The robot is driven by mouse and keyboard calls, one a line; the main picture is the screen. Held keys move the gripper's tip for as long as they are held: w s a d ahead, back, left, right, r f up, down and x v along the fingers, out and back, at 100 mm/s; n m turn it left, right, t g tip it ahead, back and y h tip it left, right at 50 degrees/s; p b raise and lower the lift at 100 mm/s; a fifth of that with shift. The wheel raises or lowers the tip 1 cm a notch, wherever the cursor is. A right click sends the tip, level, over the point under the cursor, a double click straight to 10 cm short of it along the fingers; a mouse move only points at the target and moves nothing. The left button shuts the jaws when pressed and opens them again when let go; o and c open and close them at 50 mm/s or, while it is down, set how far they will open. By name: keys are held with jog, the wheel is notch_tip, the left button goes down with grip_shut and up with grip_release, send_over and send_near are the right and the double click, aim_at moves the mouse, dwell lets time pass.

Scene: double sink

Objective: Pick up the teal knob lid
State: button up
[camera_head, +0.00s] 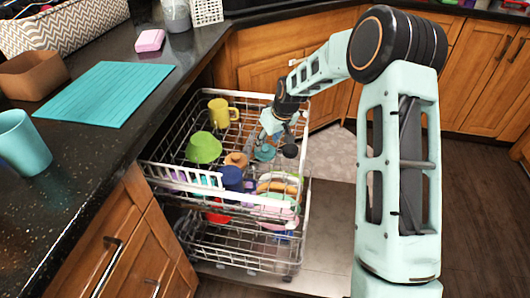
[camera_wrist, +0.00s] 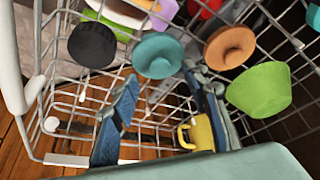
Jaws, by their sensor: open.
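The teal knob lid (camera_wrist: 158,55) is in the upper rack of the pulled-out dishwasher. In the wrist view it lies just beyond my fingertips, roughly centred between them. My gripper (camera_wrist: 160,76) is open, its two blue-padded fingers apart with nothing between them. In the head view the lid (camera_head: 265,153) shows just below my gripper (camera_head: 271,133), partly covered by it. I cannot tell whether the fingers touch the lid.
A black lid (camera_wrist: 92,45) and an orange lid (camera_wrist: 230,46) flank the teal lid. A green bowl (camera_wrist: 259,89) and a yellow mug (camera_wrist: 199,132) are close by. White rack wires (camera_head: 255,95) surround them. The counter (camera_head: 103,140) is at left.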

aim_at(265, 147)
jog(key=x, duration=0.3)
jog(key=shift+w+f+b, duration=0.1)
jog(key=shift+f+b, duration=0.15)
jog(key=shift+b, duration=0.15)
jog(key=c, duration=0.9)
jog(key=shift+c, duration=0.2)
jog(key=shift+r, duration=0.2)
